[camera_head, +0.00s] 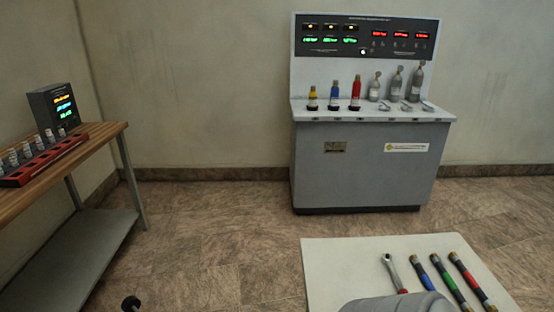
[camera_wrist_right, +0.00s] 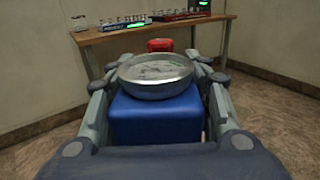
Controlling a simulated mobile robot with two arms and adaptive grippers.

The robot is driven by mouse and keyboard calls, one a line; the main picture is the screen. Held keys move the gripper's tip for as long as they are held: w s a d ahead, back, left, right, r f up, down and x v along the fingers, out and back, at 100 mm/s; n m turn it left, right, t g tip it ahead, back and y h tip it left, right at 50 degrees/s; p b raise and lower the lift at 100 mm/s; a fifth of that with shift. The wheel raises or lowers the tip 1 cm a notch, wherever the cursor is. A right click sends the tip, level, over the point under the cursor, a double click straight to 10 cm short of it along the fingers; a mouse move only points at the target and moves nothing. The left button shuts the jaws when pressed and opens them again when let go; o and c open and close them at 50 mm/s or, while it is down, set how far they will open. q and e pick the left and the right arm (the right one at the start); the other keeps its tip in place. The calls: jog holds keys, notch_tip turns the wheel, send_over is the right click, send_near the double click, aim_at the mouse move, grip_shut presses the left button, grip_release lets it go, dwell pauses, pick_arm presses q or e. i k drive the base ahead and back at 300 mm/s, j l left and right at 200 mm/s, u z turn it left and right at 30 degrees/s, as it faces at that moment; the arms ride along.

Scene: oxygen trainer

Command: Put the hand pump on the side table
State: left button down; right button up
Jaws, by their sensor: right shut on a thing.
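In the right wrist view, my right gripper (camera_wrist_right: 157,72) is shut on what looks like the hand pump (camera_wrist_right: 155,118). It has a blue block-shaped body, a round metal dish-like part on top and a red part (camera_wrist_right: 160,45) at the far end. Its fingers lie along both sides of it. The pump does not show clearly in the head view. A wooden-topped table (camera_head: 100,140) with a lower grey shelf stands at the left in the head view. It also shows ahead of the pump, apart from it, in the wrist view (camera_wrist_right: 130,33). My left gripper cannot be made out.
A red rack of small bottles (camera_head: 45,160) and a dark display box (camera_head: 55,108) stand on the wooden table. A pale tabletop (camera_head: 340,262) at lower right holds a wrench (camera_head: 393,270) and coloured hoses (camera_head: 442,283). A grey console (camera_head: 365,165) with cylinders stands at the back wall.

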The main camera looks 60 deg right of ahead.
aim_at(351, 289)
jog(key=i+z, duration=0.1)
jog(key=z, duration=0.3)
jog(key=i+z, duration=0.1)
jog(key=z, duration=0.25)
jog(key=i+j+z, duration=0.1)
jog(key=z, duration=0.3)
jog(key=i+j+z, duration=0.1)
jog(key=z, duration=1.75)
jog(key=i+j+z, duration=0.1)
jog(key=i+j, duration=0.3)
